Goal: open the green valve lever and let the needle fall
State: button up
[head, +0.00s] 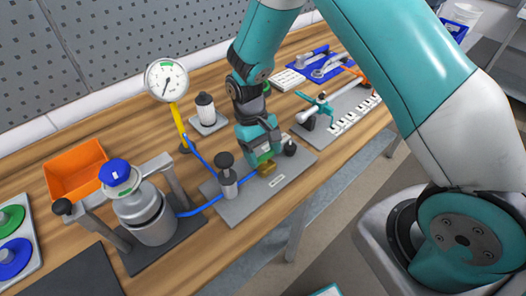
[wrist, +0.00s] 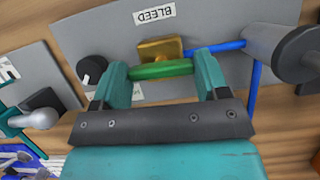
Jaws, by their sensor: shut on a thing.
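The green valve lever (wrist: 160,70) lies across between the fingers of my gripper (wrist: 162,78) in the wrist view, and the jaws are shut on it. The lever sits against a brass valve body (wrist: 158,48) on a grey plate with a "BLEED" label. In the head view my gripper (head: 263,154) reaches down to the brass valve (head: 265,168) and mostly hides the lever. The round white gauge (head: 166,80) stands on a yellow stem at the left of the valve. Its dark needle is small, and I cannot read its value.
A blue hose (wrist: 225,46) runs from the valve. A dark-capped post (head: 227,176) stands left of my gripper and a black knob (wrist: 92,68) close beside it. A metal pot (head: 148,218) and an orange bin (head: 76,168) are at left. Tools lie farther right.

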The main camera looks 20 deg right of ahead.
jog(key=o, duration=0.9)
jog(key=shift+o, duration=0.2)
jog(key=shift+r, duration=0.1)
jog(key=b+v, duration=0.3)
jog(key=v, duration=1.4)
jog(key=shift+r, duration=0.1)
jog(key=s+a+r+n+t+y, duration=0.1)
jog(key=s+r+n+t+y, duration=0.1)
jog(key=s, duration=1)
jog(key=s+a+r+n+t+y, duration=0.1)
jog(key=s+r+n+t+y, duration=0.1)
jog(key=s, duration=1.1)
notch_tip(320, 180, up, 3)
jog(key=shift+s+a+f+y, duration=0.25)
jog(key=shift+a+y, duration=0.15)
jog(key=shift+y, duration=0.3)
